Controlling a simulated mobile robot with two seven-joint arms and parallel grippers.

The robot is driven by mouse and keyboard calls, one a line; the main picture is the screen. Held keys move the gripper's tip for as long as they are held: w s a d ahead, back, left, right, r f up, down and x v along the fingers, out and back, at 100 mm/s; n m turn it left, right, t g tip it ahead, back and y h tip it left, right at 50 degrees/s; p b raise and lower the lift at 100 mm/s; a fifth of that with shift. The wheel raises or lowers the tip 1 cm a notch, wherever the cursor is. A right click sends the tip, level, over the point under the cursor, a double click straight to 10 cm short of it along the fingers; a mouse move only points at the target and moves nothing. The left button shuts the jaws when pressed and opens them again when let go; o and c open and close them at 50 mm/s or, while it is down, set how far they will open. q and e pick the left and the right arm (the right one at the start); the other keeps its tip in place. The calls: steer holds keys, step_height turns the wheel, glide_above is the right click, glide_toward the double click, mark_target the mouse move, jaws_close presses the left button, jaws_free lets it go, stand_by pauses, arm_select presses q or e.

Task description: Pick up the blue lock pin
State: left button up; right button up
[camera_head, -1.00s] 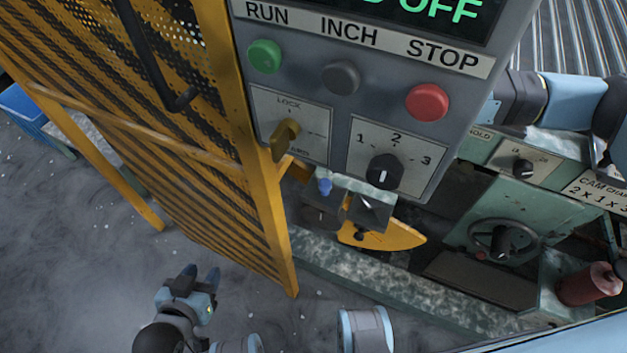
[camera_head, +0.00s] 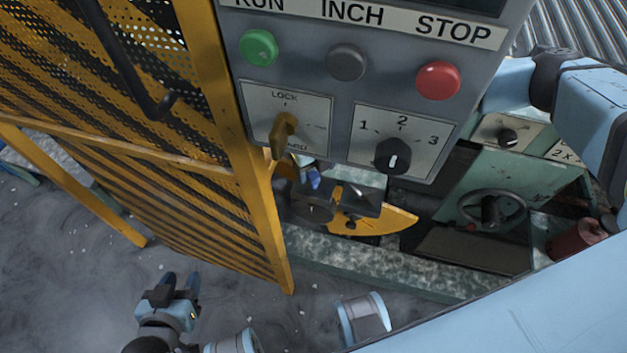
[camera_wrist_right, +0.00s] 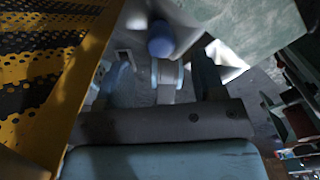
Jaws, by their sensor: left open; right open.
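The blue lock pin (camera_head: 314,179) shows as a small blue knob below the control panel, just above a dark block and beside the yellow plate (camera_head: 385,221). In the right wrist view the pin (camera_wrist_right: 160,39) has a rounded blue head. My right gripper (camera_wrist_right: 163,68) is open there, its fingers apart on either side of the pin's line, with the pin seen between and past the fingertips. I cannot tell the remaining distance. The panel hides this gripper in the head view. My left gripper (camera_head: 178,284) is open and empty over the floor at lower left.
The control panel (camera_head: 340,105), with its buttons and knobs, overhangs the pin. The yellow mesh guard (camera_head: 262,215) stands close on the left. A handwheel (camera_head: 491,208) and a red cylinder (camera_head: 577,238) are at right. Floor around my left gripper is clear.

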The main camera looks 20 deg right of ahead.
mark_target(314, 175)
steer(key=f, duration=0.3)
steer(key=f+b, duration=0.1)
steer(key=f, duration=0.1)
steer(key=shift+w+f, duration=0.15)
steer(key=shift+w, duration=0.1)
steer(key=c, duration=1)
